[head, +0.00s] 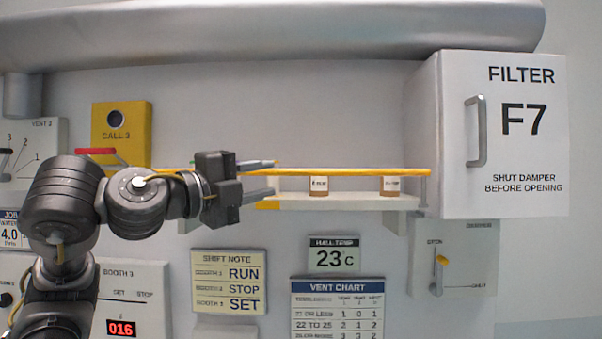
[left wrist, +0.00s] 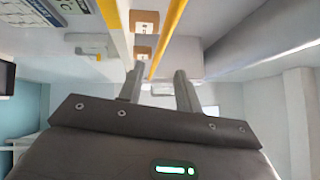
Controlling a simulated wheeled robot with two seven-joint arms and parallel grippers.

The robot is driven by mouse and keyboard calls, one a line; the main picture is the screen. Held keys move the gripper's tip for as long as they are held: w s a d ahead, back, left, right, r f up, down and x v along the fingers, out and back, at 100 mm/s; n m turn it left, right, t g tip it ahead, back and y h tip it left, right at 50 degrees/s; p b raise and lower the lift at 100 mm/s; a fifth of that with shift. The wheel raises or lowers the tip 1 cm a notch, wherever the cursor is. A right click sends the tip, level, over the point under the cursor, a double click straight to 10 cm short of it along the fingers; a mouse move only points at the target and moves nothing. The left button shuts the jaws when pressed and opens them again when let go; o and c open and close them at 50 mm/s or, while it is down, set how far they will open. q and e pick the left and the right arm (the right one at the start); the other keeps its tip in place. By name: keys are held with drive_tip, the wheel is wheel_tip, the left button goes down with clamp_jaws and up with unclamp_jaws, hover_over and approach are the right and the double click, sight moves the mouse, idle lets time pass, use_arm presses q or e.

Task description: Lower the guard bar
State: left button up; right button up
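The guard bar (head: 350,172) is a thin yellow bar. It lies about level in front of the shelf (head: 345,203), across the tops of two brown labelled jars (head: 319,186). Its right end is beside a grey post near the filter cabinet; its left part is hidden behind my gripper and arm. My left gripper (head: 268,178) points right along the bar, its fingers apart. In the left wrist view the bar (left wrist: 169,40) runs away above the open fingers (left wrist: 158,88), with no contact clear. My right gripper is not in view.
The white filter cabinet F7 (head: 550,130) stands out on the right, with a damper lever (head: 440,262) below it. A large pipe (head: 270,32) crosses the top. Wall signs, a yellow call box (head: 121,140) and a red handle (head: 95,151) are around my arm.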

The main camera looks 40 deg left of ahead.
sight(298, 173)
use_arm(q)
drive_tip(key=w, duration=0.3)
drive_tip(key=w+d+p, duration=0.1)
drive_tip(key=w, duration=0.2)
drive_tip(key=w+r+p, duration=0.1)
drive_tip(key=w, duration=0.2)
drive_tip(key=shift+w+d+r, duration=0.1)
drive_tip(key=shift+w+d, duration=0.1)
drive_tip(key=shift+w, duration=0.1)
drive_tip(key=shift+c, duration=0.4)
clamp_jaws()
